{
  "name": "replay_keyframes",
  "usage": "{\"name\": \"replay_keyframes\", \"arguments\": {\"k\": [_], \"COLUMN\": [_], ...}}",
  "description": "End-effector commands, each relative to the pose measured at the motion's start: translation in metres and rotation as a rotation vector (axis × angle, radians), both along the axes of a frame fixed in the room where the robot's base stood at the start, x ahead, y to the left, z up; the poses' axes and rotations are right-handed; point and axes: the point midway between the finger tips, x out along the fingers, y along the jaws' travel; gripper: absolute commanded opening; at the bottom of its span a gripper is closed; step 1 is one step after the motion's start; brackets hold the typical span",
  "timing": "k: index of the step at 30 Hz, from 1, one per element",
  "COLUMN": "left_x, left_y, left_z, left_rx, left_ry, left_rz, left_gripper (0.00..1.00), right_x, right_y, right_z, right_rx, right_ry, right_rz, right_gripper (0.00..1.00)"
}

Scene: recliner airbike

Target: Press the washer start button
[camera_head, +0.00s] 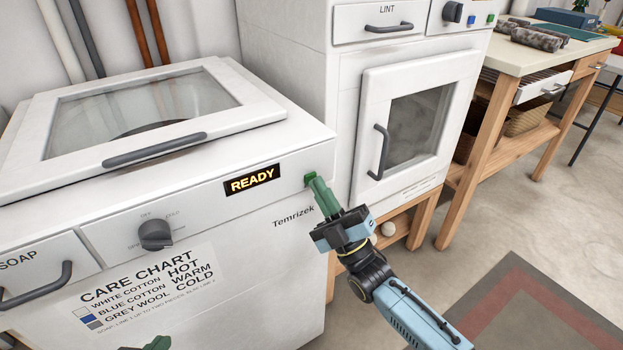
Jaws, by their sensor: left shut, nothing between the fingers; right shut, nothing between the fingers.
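The washer (240,215) is a white top-loading machine at the left, with its glass lid (150,105) down. Its front panel has a display (252,179) reading READY, and a small green start button (310,180) to the right of that. My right gripper (318,190) is shut and empty, its green fingertips at the button. They overlap the button in the picture; I cannot tell whether they touch or press it. My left gripper (155,343) shows only green fingertips at the bottom edge, below the care chart; it is shut and empty.
The washer front also has a dark dial (155,235), a soap drawer (40,268) and a care chart (147,290). A white dryer (345,90) with a glass door stands close behind on the right. A wooden workbench (480,150) stands further right. The floor in front is clear around a mat (540,310).

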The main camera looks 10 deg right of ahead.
Motion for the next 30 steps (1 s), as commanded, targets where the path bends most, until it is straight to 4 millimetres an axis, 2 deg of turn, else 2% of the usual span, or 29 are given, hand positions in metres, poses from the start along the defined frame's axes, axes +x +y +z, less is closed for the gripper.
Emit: {"name": "replay_keyframes", "arguments": {"k": [19,30], "left_x": [0.000,0.000], "left_y": [0.000,0.000], "left_z": [-0.002,0.009], "left_rx": [0.000,0.000], "left_ry": [0.000,0.000], "left_rz": [0.000,0.000], "left_gripper": [0.00,0.00], "right_x": [0.003,-0.011], "right_y": [0.001,-0.004], "right_z": [0.001,0.001], "right_rx": [0.001,0.001], "right_ry": [-0.001,-0.001], "right_rz": [0.000,0.000], "right_gripper": [0.00,0.00]}}
